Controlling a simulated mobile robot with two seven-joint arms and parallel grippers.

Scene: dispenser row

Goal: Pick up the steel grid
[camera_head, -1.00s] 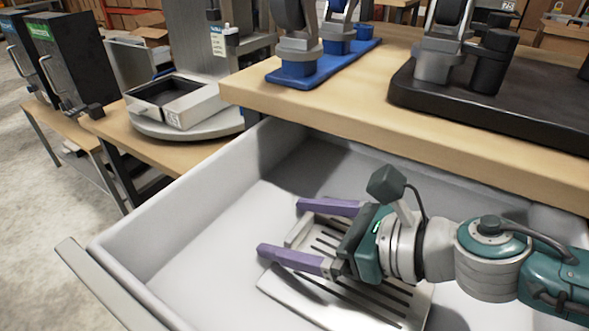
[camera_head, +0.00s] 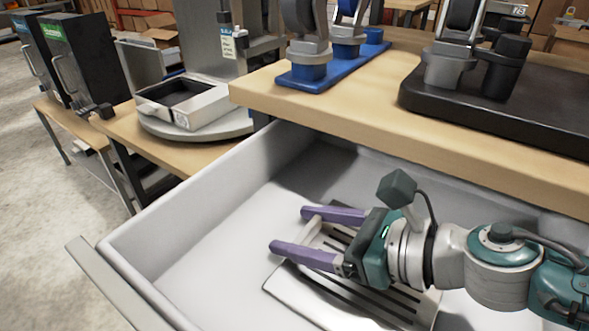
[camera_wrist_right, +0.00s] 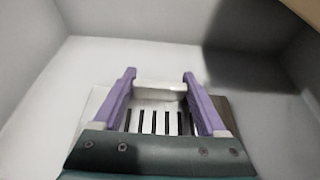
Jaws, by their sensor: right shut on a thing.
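The steel grid (camera_head: 308,290), a flat pale metal plate with dark slots and a raised light lip at its far end, lies in the open drawer. My right gripper (camera_head: 306,230) reaches over it with its purple fingers on either side of the lip. In the right wrist view the fingers (camera_wrist_right: 160,88) press against the two ends of the lip of the grid (camera_wrist_right: 150,107). The gripper body hides the near part of the grid there. My left gripper is not in view.
The white drawer (camera_head: 190,218) has raised walls around the grid, with bare floor to its left. A wooden worktop (camera_head: 420,125) overhangs its far side. A metal tray box (camera_head: 185,103) stands on a round base at the back left.

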